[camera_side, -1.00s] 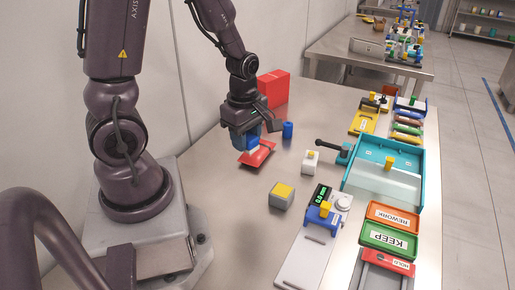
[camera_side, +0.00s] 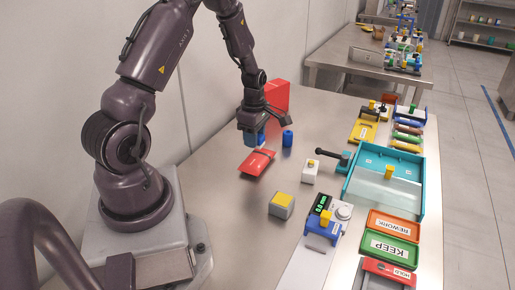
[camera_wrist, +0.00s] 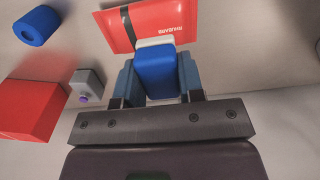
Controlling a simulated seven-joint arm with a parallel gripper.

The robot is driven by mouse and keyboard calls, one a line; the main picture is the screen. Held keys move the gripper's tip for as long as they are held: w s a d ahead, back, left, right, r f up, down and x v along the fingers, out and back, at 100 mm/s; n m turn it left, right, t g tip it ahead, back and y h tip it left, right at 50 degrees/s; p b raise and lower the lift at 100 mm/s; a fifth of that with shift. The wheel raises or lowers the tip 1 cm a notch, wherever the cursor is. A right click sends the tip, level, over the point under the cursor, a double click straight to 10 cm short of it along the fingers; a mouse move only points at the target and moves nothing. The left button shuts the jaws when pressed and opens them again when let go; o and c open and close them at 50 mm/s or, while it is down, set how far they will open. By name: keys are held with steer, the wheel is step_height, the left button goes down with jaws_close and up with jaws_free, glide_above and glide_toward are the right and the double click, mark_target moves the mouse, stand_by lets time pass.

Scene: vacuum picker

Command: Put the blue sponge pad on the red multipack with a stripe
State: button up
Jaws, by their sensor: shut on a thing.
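My gripper (camera_side: 254,140) is shut on the blue sponge pad (camera_wrist: 155,72), which has a white layer at its far end. In the side view the pad (camera_side: 254,138) hangs beneath the gripper, apart from the surface. The red multipack (camera_side: 257,163) lies on the steel table in front of the pad, toward the camera. In the wrist view the multipack (camera_wrist: 160,22) shows a dark stripe and white print, just beyond the pad, whose white end overlaps its near edge in the picture. The part of the multipack behind the pad is hidden.
A blue cylinder (camera_side: 288,138) stands right of the gripper, and a large red box (camera_side: 275,97) behind it. A teal tray (camera_side: 417,205) lies right.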

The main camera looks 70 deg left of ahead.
mark_target(258, 156)
steer(key=shift+w+a+f, duration=0.35)
steer(key=shift+w+f, duration=0.05)
steer(key=shift+f, duration=0.25)
steer(key=shift+w+a+f, duration=0.1)
steer(key=shift+w+f, duration=0.05)
steer(key=shift+f, duration=0.8)
steer(key=shift+w+a+f, duration=0.1)
steer(key=shift+f, duration=0.8)
steer(key=shift+f, duration=0.1)
steer(key=o, duration=0.9)
